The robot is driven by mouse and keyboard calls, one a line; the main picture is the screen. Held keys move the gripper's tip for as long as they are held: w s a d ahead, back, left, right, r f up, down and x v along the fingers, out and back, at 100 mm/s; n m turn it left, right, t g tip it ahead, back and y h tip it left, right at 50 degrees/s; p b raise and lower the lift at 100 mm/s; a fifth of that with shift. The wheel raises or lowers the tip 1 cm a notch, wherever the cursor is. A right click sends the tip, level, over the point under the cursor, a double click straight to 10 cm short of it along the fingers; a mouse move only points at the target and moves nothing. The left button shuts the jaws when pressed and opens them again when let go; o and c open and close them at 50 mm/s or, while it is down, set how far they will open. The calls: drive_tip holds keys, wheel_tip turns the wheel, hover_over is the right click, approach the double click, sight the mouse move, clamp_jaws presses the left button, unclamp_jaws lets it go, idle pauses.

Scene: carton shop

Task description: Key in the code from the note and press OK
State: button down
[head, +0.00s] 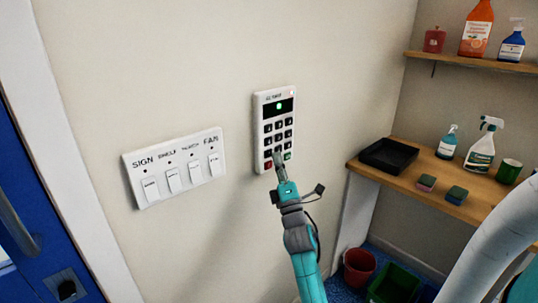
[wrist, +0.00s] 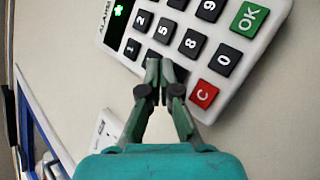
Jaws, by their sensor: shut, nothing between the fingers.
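The white keypad (head: 261,131) is fixed to the wall in the head view, with a dark display (head: 279,107) showing a small green mark. It also shows in the wrist view (wrist: 246,69), tilted, with the 8 key (wrist: 190,42), 0 key (wrist: 224,60), red C key (wrist: 203,93) and green OK key (wrist: 250,18) visible. My gripper (head: 278,157) is shut and empty in front of the lower keys. In the wrist view its fingertips (wrist: 160,76) cover part of the keys around 4 and 7. I cannot tell whether they touch. No note is in view.
A white switch panel (head: 175,194) marked SIGN and FAN is on the wall left of the keypad. At the right are a wooden counter (head: 400,184) with a black tray (head: 388,156) and bottles, and a shelf (head: 470,62). Bins (head: 358,268) stand below.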

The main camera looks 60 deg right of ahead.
drive_tip(key=shift+w, duration=0.15)
idle(0.4)
drive_tip(key=shift+w, duration=0.25)
drive_tip(key=shift+w+d, duration=0.15)
drive_tip(key=shift+w, duration=0.2)
idle(0.8)
drive_tip(key=shift+s, duration=0.75)
drive_tip(key=shift+a, duration=0.2)
drive_tip(key=shift+s+a, duration=0.2)
drive_tip(key=shift+s, duration=0.6)
drive_tip(key=shift+s+a, duration=0.15)
drive_tip(key=shift+s, duration=0.7)
drive_tip(key=shift+s+a, duration=0.2)
drive_tip(key=shift+s, duration=0.6)
